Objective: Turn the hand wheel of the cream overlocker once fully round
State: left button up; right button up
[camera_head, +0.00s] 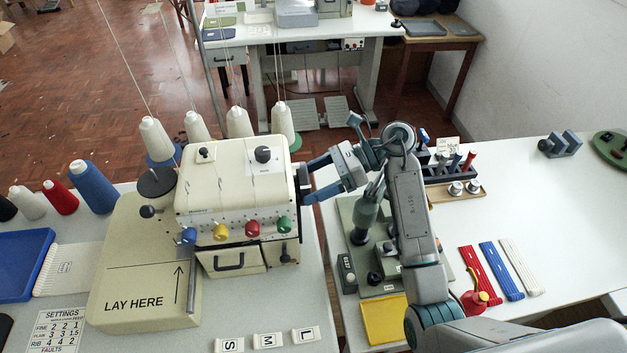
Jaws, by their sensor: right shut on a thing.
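The cream overlocker (225,190) stands on the left table, with coloured tension knobs across its front and thread cones behind it. Its dark hand wheel (302,183) is on the right side of the body and is partly hidden by my gripper. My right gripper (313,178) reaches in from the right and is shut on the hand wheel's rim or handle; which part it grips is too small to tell. My left gripper is not in view.
A green machine (345,215) stands close under my right arm on the right table. Zips (500,270), a yellow pad (384,318) and a dark rack (450,168) lie around it. Size tags (268,341) lie before the overlocker. A gap separates the two tables.

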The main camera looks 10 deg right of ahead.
jog(key=o, duration=0.9)
